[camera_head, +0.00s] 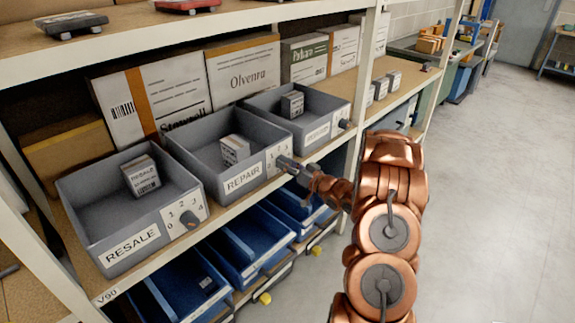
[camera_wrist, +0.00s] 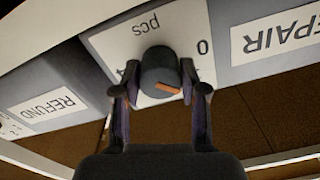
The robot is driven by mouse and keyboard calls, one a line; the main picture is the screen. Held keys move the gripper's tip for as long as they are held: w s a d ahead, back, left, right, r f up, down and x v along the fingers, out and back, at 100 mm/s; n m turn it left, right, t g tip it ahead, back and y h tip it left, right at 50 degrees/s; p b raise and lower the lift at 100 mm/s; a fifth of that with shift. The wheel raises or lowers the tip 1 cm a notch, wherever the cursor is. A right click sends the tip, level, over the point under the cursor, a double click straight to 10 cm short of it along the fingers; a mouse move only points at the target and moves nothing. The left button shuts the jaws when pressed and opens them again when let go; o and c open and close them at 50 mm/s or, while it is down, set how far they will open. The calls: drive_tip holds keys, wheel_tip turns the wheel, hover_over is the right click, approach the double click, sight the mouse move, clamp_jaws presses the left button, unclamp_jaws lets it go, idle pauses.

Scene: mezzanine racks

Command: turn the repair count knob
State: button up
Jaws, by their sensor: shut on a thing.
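The repair bin (camera_head: 205,178) is a grey open box with a REPAIR label (camera_head: 243,181) and a small carton (camera_head: 234,150) inside. Its dark round knob (camera_wrist: 160,72) sits on a white dial plate (camera_wrist: 145,35) in the wrist view, which shows upside down, with "pcs", a 0 and a partly covered digit. An orange mark shows on the knob; the number it points to I cannot tell. My gripper (camera_wrist: 160,85) is shut on the knob, one finger at each side. In the head view my gripper (camera_head: 290,166) covers the knob and part of the plate.
The resale bin (camera_head: 115,225) with its own knob (camera_head: 189,219) stands on the left, and a third bin (camera_head: 300,115) on the right. In the wrist view its label reads REFUND (camera_wrist: 45,106). Blue bins (camera_head: 240,245) fill the shelf below. The aisle floor (camera_head: 480,190) is clear.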

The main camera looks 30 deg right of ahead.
drive_tip(key=o, duration=1.1)
drive_tip(key=shift+o, duration=0.2)
drive_tip(key=v, duration=1.2)
drive_tip(key=shift+a, duration=0.1)
